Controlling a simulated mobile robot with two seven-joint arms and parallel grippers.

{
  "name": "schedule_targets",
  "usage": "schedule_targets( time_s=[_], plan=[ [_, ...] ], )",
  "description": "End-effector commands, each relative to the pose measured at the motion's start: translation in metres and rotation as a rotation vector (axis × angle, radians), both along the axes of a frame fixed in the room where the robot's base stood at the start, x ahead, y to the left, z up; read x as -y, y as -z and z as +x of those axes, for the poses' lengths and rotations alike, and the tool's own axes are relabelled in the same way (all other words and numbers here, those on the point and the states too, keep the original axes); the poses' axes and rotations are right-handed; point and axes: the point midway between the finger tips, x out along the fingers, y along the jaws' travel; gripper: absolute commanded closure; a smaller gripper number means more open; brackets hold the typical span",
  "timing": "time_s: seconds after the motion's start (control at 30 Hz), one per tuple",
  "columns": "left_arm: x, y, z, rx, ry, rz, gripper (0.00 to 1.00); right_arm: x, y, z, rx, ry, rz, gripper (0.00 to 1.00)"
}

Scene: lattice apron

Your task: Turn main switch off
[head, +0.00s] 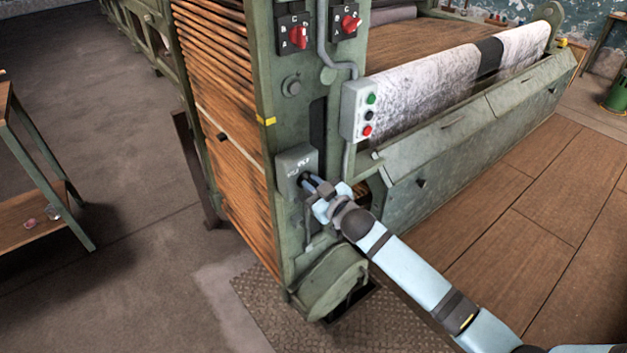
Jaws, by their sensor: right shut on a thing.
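The main switch appears to be the grey box (297,160) low on the green machine's front post, with small white markings on its face. My right gripper (308,181) reaches in from the lower right and is at the lower right of this box's face. It is shut on a small part there, apparently the switch handle. The gripper hides most of that part, so its position cannot be told. My left gripper is not in view.
Two red rotary knobs (298,37) (350,24) sit higher on the post. A workbench (30,205) stands left, with open floor between.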

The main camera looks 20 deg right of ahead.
Motion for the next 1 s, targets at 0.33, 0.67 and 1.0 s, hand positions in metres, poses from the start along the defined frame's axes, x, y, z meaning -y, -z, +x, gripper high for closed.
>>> schedule_targets(
  time_s=[0.33, 0.67, 1.0],
  plan=[
    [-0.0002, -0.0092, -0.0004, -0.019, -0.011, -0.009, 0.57, -0.0035, 0.0002, -0.0012, 0.112, -0.001, -0.312, 1.00],
    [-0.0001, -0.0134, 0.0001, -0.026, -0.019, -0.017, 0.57, -0.0056, 0.0032, -0.0018, 0.220, -0.001, -0.607, 1.00],
    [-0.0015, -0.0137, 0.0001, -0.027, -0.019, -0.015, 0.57, -0.0068, 0.0068, -0.0022, 0.327, 0.000, -0.901, 1.00]
  ],
)
